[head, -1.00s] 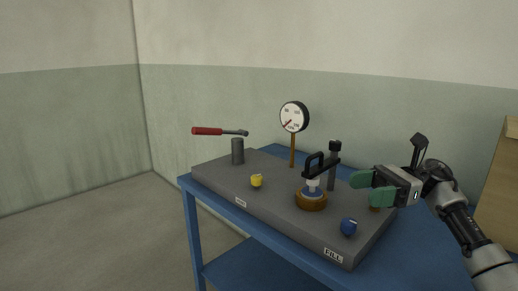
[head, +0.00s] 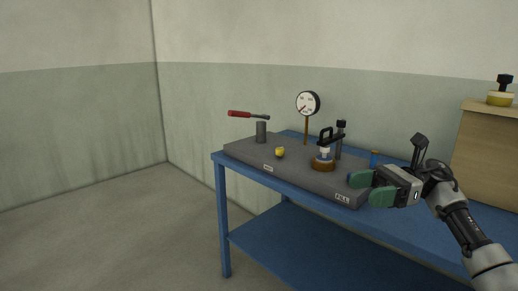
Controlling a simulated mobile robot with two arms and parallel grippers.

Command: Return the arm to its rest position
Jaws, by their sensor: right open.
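My right gripper (head: 372,187) has green fingers and is open and empty. It shows in front of the right end of the grey rig base (head: 255,156), near the FILL label. My right arm comes in from the lower right. The left gripper is not in view. On the base are a pump with a red handle (head: 241,114), a yellow knob (head: 280,152), a round dial gauge (head: 307,103) on a thin post, and a clear vessel (head: 325,154) in a brown ring under a black handle. The blue knob seen earlier is hidden or blends behind the fingers.
The base stands on a blue table (head: 223,163) with a lower shelf (head: 290,240). A wooden box (head: 485,150) at the right carries a yellow and black object (head: 501,92). The floor at left is clear.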

